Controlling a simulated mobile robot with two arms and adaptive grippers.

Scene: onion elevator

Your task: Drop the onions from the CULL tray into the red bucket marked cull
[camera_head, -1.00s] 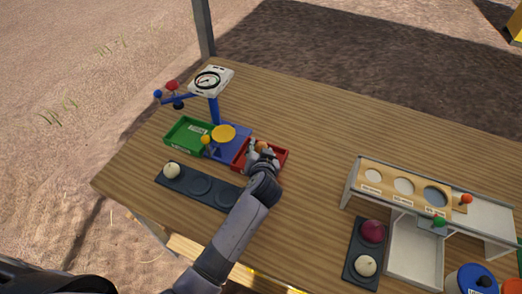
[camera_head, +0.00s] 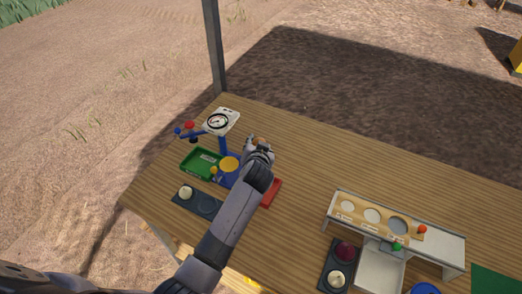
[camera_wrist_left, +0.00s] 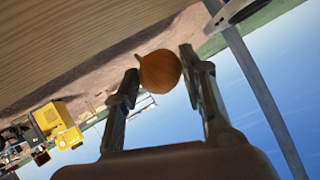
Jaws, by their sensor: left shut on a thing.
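My left gripper (camera_head: 257,145) is shut on a brown-orange onion (camera_wrist_left: 160,72), raised above the table just beyond the red tray. In the left wrist view the onion sits between the two fingertips, with table edge, ground and sky behind it. The onion also shows as a small brown spot in the head view (camera_head: 261,140). The red tray (camera_head: 271,193) lies under my left forearm, which hides most of it, so I cannot tell what is inside. The red bucket marked cull is not in view. My right gripper is not in view.
A scale with a dial (camera_head: 220,121) stands at the back left beside a green tray (camera_head: 200,164). A dark holder (camera_head: 198,202) bears a pale onion. A sizing board (camera_head: 375,215) and a dark holder with two onions (camera_head: 337,265) are at right. The table's back middle is clear.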

